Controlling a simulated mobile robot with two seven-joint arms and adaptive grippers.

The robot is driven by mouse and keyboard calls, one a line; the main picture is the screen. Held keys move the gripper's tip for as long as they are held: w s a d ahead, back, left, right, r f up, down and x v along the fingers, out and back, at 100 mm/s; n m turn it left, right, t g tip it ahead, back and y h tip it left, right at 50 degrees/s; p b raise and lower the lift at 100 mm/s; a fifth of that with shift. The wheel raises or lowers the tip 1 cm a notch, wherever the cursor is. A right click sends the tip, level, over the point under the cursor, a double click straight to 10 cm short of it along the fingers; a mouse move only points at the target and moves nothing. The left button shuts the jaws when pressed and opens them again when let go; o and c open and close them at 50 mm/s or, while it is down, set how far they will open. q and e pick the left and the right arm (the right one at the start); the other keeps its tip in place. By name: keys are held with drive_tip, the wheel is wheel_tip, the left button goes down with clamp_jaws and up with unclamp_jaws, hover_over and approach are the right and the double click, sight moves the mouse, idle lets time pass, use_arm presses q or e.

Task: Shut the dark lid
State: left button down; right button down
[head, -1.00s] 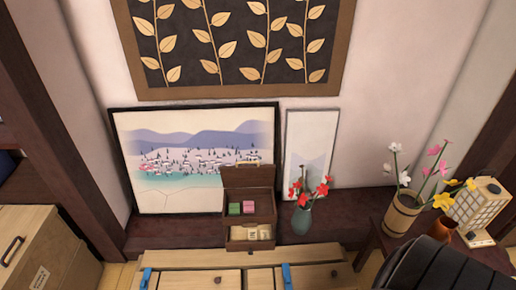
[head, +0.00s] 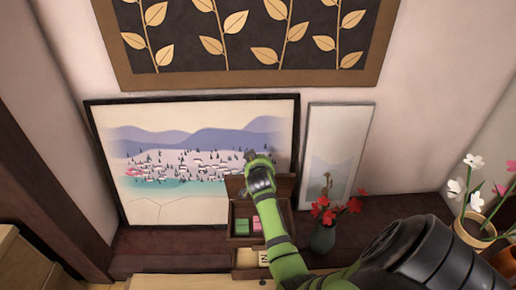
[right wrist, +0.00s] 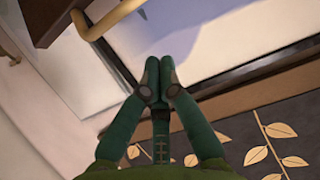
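The dark lid (head: 235,187) stands open at the back of a small dark wooden box (head: 243,242), in front of the landscape picture. In the right wrist view the dark lid (right wrist: 62,14) with its pale handle (right wrist: 108,20) is at the upper left. My right gripper (head: 260,158) is at the lid's top edge and covers part of it. In the right wrist view the right gripper (right wrist: 158,70) has its fingertips together with nothing between them. I cannot tell whether it touches the lid. My left gripper is not in view.
A green block (head: 242,226) and a pink block lie in the box. Its lower drawer (head: 246,274) is open, with pale tiles. A vase (head: 323,238) of red flowers stands right of the box. The landscape picture (head: 190,150) leans on the wall behind.

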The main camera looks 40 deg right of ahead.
drive_tip(key=f, duration=0.1)
drive_tip(key=w+d+f, duration=0.1)
drive_tip(key=w+f+b, duration=0.1)
drive_tip(key=f, duration=0.1)
drive_tip(key=shift+w+d, duration=0.1)
drive_tip(key=shift+d, duration=0.3)
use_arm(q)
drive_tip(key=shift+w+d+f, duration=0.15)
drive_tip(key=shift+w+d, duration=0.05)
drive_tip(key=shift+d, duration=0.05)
use_arm(e)
drive_tip(key=shift+s+a+f, duration=0.3)
drive_tip(key=shift+s, duration=0.05)
